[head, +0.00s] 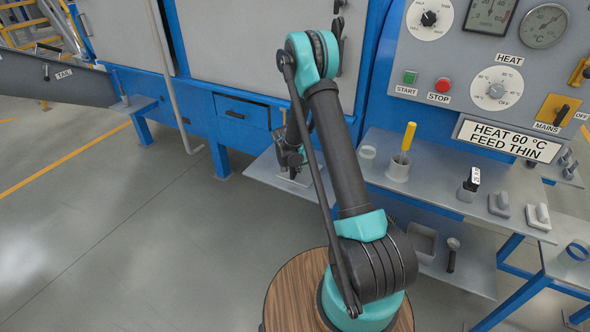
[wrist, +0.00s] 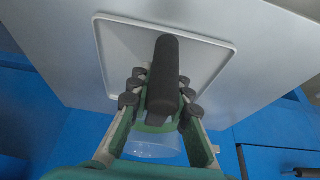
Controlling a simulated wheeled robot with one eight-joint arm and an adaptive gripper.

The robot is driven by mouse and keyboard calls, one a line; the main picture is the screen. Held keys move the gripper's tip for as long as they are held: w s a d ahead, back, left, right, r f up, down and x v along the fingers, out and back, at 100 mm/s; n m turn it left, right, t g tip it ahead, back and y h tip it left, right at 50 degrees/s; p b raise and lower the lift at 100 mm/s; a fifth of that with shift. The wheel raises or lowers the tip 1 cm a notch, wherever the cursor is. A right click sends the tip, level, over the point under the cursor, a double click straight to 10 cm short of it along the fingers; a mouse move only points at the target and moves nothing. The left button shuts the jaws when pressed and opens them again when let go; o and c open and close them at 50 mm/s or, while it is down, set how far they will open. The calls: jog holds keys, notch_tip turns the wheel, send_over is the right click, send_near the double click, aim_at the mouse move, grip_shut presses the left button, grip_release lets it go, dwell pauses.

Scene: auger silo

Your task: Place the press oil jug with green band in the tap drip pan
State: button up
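My gripper (wrist: 160,95) is shut on the black handle of a jug, with finger pads against both sides. The jug (wrist: 150,150) has a clear body and a green band, partly hidden by the handle and fingers. In the wrist view the jug is in front of a square grey pan with a raised pale rim (wrist: 215,42), which looks like the drip pan; I cannot tell whether they touch. In the head view my gripper (head: 291,160) is by the low grey shelf left of my arm, and the jug is not clearly visible there.
The low shelf (head: 262,172) is fixed to the blue press frame. On the right, a grey bench (head: 440,181) holds a cup with a yellow-handled tool (head: 405,143) and small items. A lower shelf holds a grey bin (head: 421,243). Open floor lies left.

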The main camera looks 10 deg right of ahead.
jog(key=o, duration=0.4)
jog(key=shift+c, duration=0.2)
jog(key=v, duration=1.2)
jog(key=s+d+r+n, duration=0.2)
jog(key=s+d+r, duration=0.1)
jog(key=s+r, duration=0.35)
jog(key=s+d+r+n+y, duration=0.1)
jog(key=s+d+n, duration=0.1)
jog(key=s, duration=1.2)
jog(key=s+d+r+n+y, duration=0.1)
jog(key=s+d+r+n, duration=0.1)
jog(key=s, duration=1.2)
jog(key=shift+s+d+r+n+t+y, duration=0.3)
jog(key=shift+s+d+n, duration=0.1)
jog(key=shift+d+n, duration=0.15)
